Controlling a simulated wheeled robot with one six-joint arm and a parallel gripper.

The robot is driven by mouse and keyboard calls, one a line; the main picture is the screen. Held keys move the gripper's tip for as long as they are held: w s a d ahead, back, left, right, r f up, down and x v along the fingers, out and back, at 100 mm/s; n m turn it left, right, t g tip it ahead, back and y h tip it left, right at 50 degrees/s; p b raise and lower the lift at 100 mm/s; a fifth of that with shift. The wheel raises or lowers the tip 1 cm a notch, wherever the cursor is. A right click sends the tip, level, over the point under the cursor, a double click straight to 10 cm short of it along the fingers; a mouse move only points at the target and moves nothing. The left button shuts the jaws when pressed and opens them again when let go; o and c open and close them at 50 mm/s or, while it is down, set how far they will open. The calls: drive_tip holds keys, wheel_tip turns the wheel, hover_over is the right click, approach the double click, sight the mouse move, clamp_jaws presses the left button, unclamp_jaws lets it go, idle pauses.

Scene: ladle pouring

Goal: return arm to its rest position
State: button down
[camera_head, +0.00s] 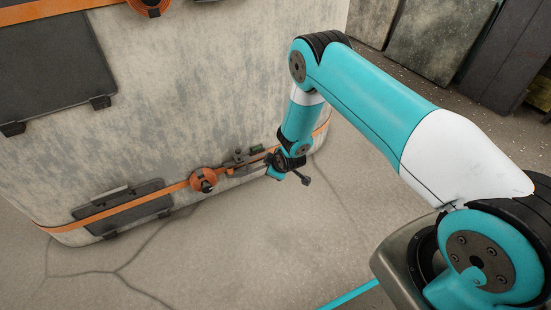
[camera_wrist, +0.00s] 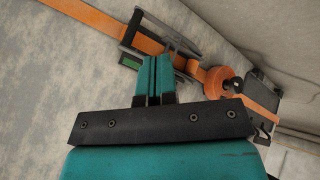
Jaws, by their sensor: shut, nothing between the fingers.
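My gripper (camera_wrist: 153,78) shows in the wrist view with its two teal fingers together and nothing between them. In the head view my arm reaches out from the lower right and bends down, and the gripper (camera_head: 275,174) is at its end, close to the lower wall of a large pale, stained vessel (camera_head: 235,100). In the wrist view the fingers point toward a dark metal latch (camera_wrist: 168,40) on the orange strap of that vessel. I cannot tell whether the fingertips touch anything there.
An orange strap (camera_head: 125,207) with a round orange knob (camera_head: 203,180) runs along the vessel's lower edge, beside a dark panel (camera_head: 122,207). Cracked concrete floor (camera_head: 240,260) lies clear in front. Dark slabs (camera_head: 437,45) stand at the back right.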

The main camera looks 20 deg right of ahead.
drive_tip(key=shift+v, duration=1.1)
drive_tip(key=s+a+r+m+g+y+p, duration=0.1)
drive_tip(key=s+a+r, duration=0.2)
drive_tip(key=r, duration=0.8)
drive_tip(key=s+a+r+m+g+y+p, duration=0.1)
drive_tip(key=s+a+r+p, duration=0.2)
drive_tip(key=r, duration=0.8)
drive_tip(key=s+a+r+m+g+y, duration=0.1)
drive_tip(key=s+a+r, duration=0.25)
drive_tip(key=r, duration=0.75)
drive_tip(key=s+a+r+g+p, duration=0.1)
drive_tip(key=s+r+g+p, duration=0.1)
drive_tip(key=s+r, duration=0.9)
drive_tip(key=s+r+g+p, duration=0.2)
drive_tip(key=s+r, duration=0.4)
drive_tip(key=s, duration=0.8)
wheel_tip(320, 180, up, 37)
drive_tip(key=p, duration=3.7)
drive_tip(key=shift+y, duration=0.3)
drive_tip(key=shift+a+r, duration=0.1)
